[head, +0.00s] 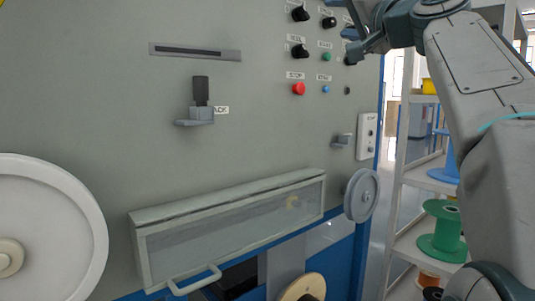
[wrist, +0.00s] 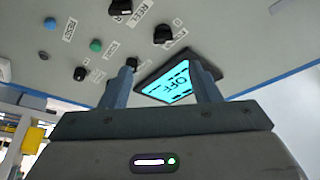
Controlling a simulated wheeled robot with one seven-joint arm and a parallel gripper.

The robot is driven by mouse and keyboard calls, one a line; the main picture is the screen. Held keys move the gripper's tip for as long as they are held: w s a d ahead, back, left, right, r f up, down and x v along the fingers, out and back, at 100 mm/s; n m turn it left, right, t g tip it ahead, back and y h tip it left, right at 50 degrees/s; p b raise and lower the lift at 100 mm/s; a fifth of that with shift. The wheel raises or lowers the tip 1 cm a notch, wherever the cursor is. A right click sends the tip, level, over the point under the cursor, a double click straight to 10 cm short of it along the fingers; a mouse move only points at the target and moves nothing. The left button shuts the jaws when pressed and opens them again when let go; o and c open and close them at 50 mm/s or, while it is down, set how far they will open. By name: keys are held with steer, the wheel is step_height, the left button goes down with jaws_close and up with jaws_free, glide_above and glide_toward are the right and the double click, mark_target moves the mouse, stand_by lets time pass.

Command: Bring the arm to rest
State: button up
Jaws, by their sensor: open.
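My gripper (head: 352,42) is raised at the upper right in the head view, in front of the grey machine panel (head: 120,90). My arm (head: 470,90) comes up from the lower right, bent at the top. In the wrist view my gripper (wrist: 163,68) shows two fingers standing apart with nothing between them. Beyond the fingertips is a lit cyan display (wrist: 172,85) that seems to read OFF. I cannot tell the exact gap between the fingertips and the panel.
Knobs, a red stop button (head: 299,89) and small coloured buttons sit left of my gripper. Below are a clear-fronted cover (head: 235,225) with a handle and a grey wheel (head: 361,195). A shelf with a green spool (head: 441,232) stands behind my arm.

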steer(key=s+a+f+n+g+h+p, duration=0.1)
steer(key=s+a+f+g+h+p, duration=0.15)
steer(key=f+g+p, duration=0.55)
steer(key=s+a+f+g+h+p, duration=0.1)
steer(key=a+f+p, duration=0.35)
steer(key=p, duration=0.75)
steer(key=s+d+f+n+g+h+p, duration=0.1)
steer(key=s+f+n+g+h+p, duration=0.1)
steer(key=s+f+g+p, duration=0.2)
steer(key=s+d+f+n+g+h+p, duration=0.1)
steer(key=s+f+g+p, duration=0.3)
steer(key=s+f+p, duration=0.6)
steer(key=s+d+n+p, duration=0.1)
steer(key=s, duration=0.5)
steer(key=shift+h, duration=0.35)
steer(key=shift+s, duration=0.1)
